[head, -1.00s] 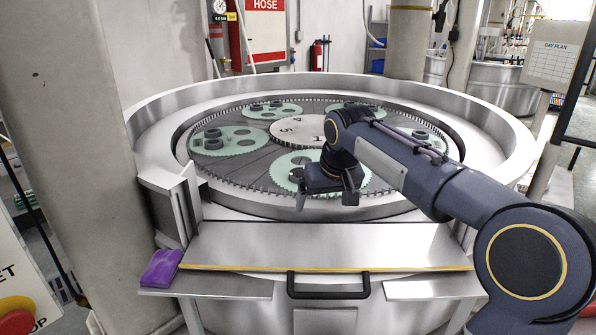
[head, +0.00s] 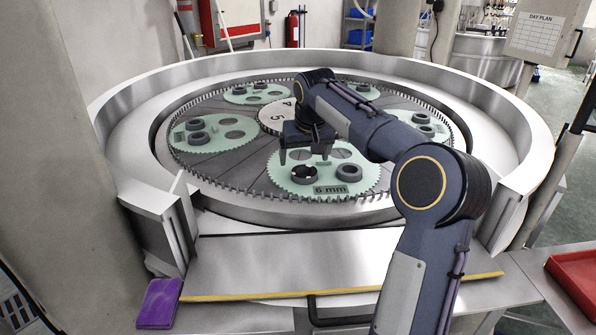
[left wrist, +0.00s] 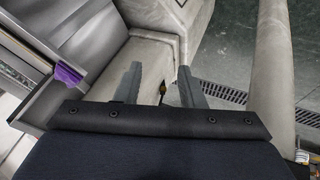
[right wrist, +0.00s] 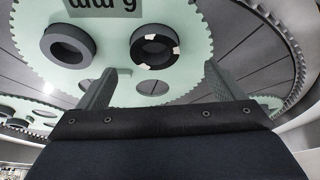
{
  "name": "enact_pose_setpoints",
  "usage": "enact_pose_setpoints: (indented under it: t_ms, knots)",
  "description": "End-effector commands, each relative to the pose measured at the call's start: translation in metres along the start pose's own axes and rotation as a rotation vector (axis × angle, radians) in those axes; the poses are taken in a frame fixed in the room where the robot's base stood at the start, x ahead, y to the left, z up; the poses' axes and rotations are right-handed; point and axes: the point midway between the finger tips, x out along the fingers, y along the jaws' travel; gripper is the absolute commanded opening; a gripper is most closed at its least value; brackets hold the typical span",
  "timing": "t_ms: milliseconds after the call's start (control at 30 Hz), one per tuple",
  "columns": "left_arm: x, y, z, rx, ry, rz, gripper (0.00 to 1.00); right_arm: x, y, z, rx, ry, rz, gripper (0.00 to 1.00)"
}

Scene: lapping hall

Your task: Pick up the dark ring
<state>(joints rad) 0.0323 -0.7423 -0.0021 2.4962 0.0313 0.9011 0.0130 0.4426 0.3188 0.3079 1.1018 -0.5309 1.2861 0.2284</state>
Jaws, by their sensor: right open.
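The dark ring (head: 303,174) lies on the front green toothed carrier (head: 330,157), left of a grey ring (head: 349,172). In the right wrist view the dark ring (right wrist: 137,46) is black with a few white patches, and the grey ring (right wrist: 68,42) is plain. My right gripper (head: 305,156) is open and empty above the carrier, just behind the dark ring in the head view. Its fingers (right wrist: 158,80) stand apart below the dark ring in the right wrist view. My left gripper (left wrist: 159,75) shows only in its wrist view, fingers apart with nothing between them.
The round machine's raised metal rim (head: 110,130) surrounds several green carriers bearing rings. A red tray (head: 578,275) is at the right. A concrete pillar (head: 60,150) stands left.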

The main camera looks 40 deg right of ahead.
Motion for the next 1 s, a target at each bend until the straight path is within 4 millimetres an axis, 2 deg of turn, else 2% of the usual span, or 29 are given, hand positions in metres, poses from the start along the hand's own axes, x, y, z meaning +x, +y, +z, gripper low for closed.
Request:
enact_pose_setpoints:
  t_ms: [433, 733, 767, 1000]
  knots:
    - [-0.012, 0.005, -0.006, 0.0, 0.0, 0.0, 0.36, 0.058, 0.006, -0.003, 0.001, -0.003, -0.001, 0.89]
    - [-0.012, 0.005, -0.006, 0.0, 0.0, 0.0, 0.36, 0.065, 0.006, -0.003, 0.0, 0.001, -0.001, 0.89]
    - [-0.012, 0.005, -0.006, 0.0, 0.0, 0.0, 0.36, 0.065, 0.006, -0.003, 0.0, 0.001, -0.001, 0.87]
    - [-0.012, 0.005, -0.006, 0.0, 0.0, 0.0, 0.36, 0.065, 0.006, -0.003, 0.0, 0.001, -0.001, 0.56]
